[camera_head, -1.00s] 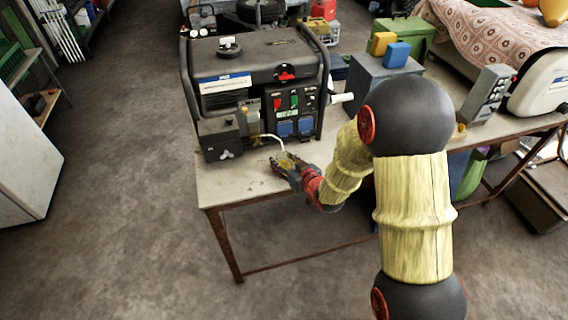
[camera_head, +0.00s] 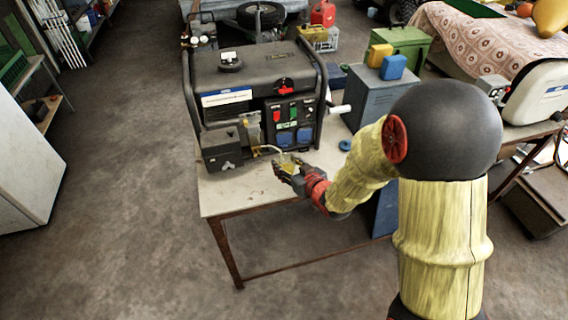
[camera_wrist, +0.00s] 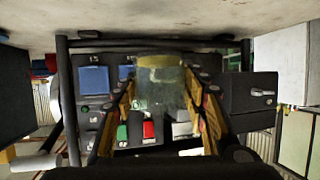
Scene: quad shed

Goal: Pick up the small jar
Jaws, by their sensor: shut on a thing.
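The small jar (camera_wrist: 160,85) is clear glass with a yellowish band at its base end. It stands between the two yellowish fingers of my gripper (camera_wrist: 158,110) in the wrist view, which looks upside down. My gripper is shut on the jar's sides.
A blue ring (camera_head: 345,145) lies to the right. The table's front left is bare.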

